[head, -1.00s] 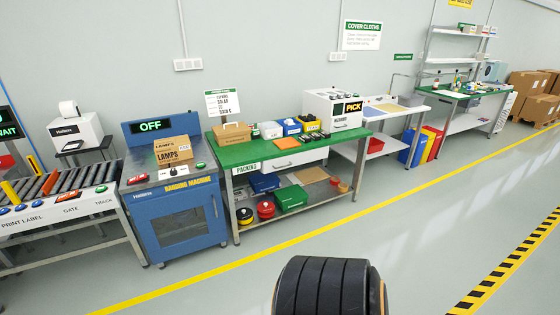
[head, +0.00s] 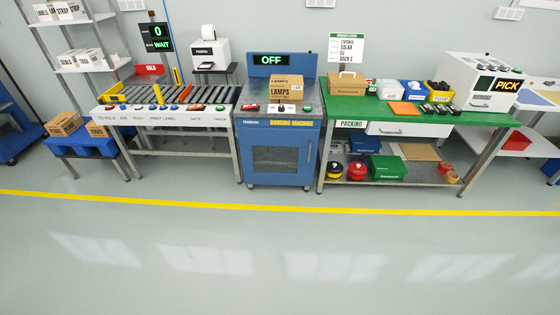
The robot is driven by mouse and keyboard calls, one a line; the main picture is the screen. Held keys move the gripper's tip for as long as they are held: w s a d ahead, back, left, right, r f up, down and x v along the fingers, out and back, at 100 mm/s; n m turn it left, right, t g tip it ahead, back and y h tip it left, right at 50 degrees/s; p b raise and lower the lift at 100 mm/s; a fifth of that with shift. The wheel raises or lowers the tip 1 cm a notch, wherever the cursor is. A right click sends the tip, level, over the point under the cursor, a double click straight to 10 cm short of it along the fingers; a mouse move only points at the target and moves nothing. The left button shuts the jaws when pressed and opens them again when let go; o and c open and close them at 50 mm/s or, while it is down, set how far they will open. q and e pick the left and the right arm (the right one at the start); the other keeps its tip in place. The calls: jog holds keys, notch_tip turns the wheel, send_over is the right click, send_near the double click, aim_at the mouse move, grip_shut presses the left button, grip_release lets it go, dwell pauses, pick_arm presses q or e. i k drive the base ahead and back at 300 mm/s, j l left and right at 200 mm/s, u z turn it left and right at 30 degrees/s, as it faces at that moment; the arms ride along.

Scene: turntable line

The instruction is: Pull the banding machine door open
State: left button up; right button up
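The blue banding machine (head: 252,178) stands against the wall in the middle of the head view. Its front door (head: 276,160), with a dark window, looks shut. A vertical metal handle (head: 308,152) shows along the door's right side. The machine's display (head: 271,60) reads OFF, and a brown LAMPS box (head: 286,87) sits on its top. Neither of my grippers is in view.
A roller conveyor (head: 180,95) adjoins the machine on the left. The green-topped packing table (head: 390,112) stands close on its right. The floor in front is clear, crossed by a yellow line (head: 280,208).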

aim_at(306, 140)
jog(key=i+u, duration=0.15)
jog(key=i, duration=0.95)
jog(key=i+l+u, duration=0.2)
jog(key=i, duration=0.85)
